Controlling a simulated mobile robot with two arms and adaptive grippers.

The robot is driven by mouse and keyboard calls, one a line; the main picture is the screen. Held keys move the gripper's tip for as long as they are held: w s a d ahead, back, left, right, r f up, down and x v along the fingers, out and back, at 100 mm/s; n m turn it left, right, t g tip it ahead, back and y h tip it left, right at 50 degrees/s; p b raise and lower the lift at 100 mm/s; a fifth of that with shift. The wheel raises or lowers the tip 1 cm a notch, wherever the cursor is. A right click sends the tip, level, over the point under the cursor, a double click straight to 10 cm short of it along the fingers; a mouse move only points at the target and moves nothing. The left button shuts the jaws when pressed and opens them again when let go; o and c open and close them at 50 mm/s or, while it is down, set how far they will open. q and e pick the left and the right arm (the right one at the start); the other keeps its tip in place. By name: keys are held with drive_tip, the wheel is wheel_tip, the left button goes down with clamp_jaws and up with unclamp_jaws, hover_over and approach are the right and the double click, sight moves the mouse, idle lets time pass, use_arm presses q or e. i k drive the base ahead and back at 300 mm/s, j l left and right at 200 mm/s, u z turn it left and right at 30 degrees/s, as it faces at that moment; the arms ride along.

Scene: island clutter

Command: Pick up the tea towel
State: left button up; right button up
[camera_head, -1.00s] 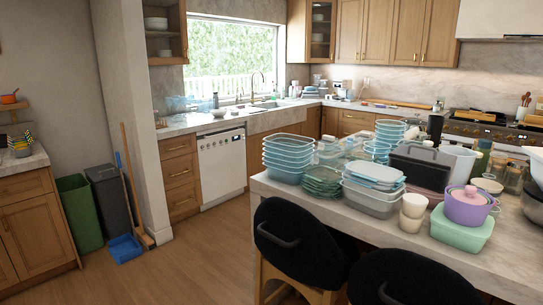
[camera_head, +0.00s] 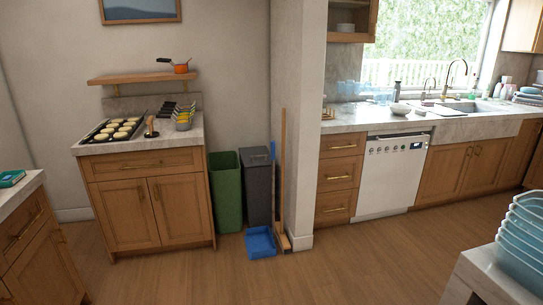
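I cannot make out a tea towel for certain in the head view. A small teal folded-looking item (camera_head: 11,178) lies on the counter at the left edge, too small to identify. A stack of bluish folded-looking items (camera_head: 527,95) sits on the counter by the sink at the right edge; I cannot tell what they are. Neither of my grippers shows in this view.
An island corner (camera_head: 492,275) with stacked blue tubs (camera_head: 522,240) stands at the lower right. A green bin (camera_head: 226,190), a dark bin (camera_head: 257,185), a broom (camera_head: 282,180) and a blue dustpan (camera_head: 260,242) stand by the wall. The wooden floor (camera_head: 340,265) in the middle is clear.

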sight(419, 112)
drive_tip(key=i+j+z, duration=0.1)
drive_tip(key=i, duration=0.5)
drive_tip(key=i+j, duration=0.15)
drive_tip(key=i, duration=0.5)
drive_tip(key=i+j+z, duration=0.15)
drive_tip(key=i, duration=0.45)
drive_tip(key=i+l+z, duration=0.25)
drive_tip(key=i+z, duration=0.2)
drive_tip(key=i+l+z, duration=0.1)
drive_tip(key=i+z, duration=0.35)
drive_tip(key=i+j+z, duration=0.15)
drive_tip(key=i+z, duration=0.35)
drive_tip(key=i+j+z, duration=0.45)
drive_tip(key=i+l, duration=0.1)
drive_tip(key=i, duration=0.4)
drive_tip(key=i+l+u, duration=0.1)
drive_tip(key=i, duration=0.35)
drive_tip(key=i+l, duration=0.2)
drive_tip(key=i, duration=0.3)
drive_tip(key=i+l+u, duration=0.15)
drive_tip(key=i, duration=0.3)
